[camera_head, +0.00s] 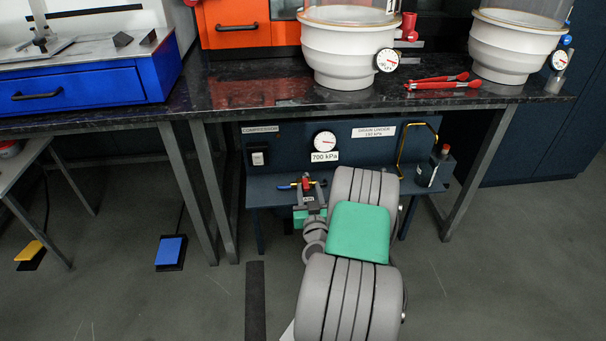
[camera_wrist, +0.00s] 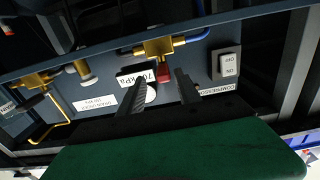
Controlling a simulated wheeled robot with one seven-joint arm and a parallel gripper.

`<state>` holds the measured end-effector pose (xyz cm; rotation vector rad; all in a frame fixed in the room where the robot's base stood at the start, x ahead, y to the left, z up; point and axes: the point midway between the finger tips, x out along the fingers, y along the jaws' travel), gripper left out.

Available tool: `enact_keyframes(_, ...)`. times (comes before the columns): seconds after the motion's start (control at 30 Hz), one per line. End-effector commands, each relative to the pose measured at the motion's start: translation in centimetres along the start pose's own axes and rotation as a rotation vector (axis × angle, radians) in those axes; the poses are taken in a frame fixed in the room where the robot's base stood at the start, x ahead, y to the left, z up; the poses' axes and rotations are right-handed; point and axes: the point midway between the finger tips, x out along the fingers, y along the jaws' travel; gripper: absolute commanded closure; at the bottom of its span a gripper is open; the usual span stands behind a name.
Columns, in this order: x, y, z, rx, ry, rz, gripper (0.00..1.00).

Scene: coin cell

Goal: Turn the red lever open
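The red lever (camera_wrist: 163,73) hangs from a brass valve (camera_wrist: 154,47) on a blue pipe in the wrist view. In the head view the lever (camera_head: 306,182) is a small red patch beyond my gripper, under the bench. My gripper (camera_wrist: 162,78) is open, its two dark fingers apart. The lever's end appears between the fingertips in the wrist view, and I cannot tell whether they touch it. In the head view my gripper (camera_head: 307,195) is small and partly hidden by my own arm.
A pressure gauge (camera_head: 325,141) above a 700 kPa label and a compressor switch (camera_head: 258,157) are on the blue panel. A dark bottle (camera_head: 434,168) stands at the right on the shelf. Bench legs (camera_head: 213,190) flank the space. A blue pedal (camera_head: 171,252) lies on the floor.

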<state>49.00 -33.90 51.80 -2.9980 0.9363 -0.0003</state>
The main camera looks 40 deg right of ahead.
Motion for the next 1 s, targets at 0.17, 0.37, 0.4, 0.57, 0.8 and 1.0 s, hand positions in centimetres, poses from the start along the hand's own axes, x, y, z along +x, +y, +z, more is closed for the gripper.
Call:
enact_keyframes(0.17,2.7,-0.7,-0.3,-0.001,-0.001,-0.012,0.60)
enact_keyframes(0.37,5.5,-0.6,-0.3,-0.002,0.000,-0.010,0.60)
enact_keyframes(0.4,5.9,-0.6,-0.2,-0.002,-0.001,-0.009,0.60)
enact_keyframes(0.57,6.7,-0.4,-0.1,-0.001,0.000,-0.007,0.60)
enact_keyframes(0.8,6.7,-0.3,0.0,0.000,0.001,-0.006,0.62)
enact_keyframes(1.0,6.7,-0.3,0.0,-0.001,0.001,-0.005,0.78)
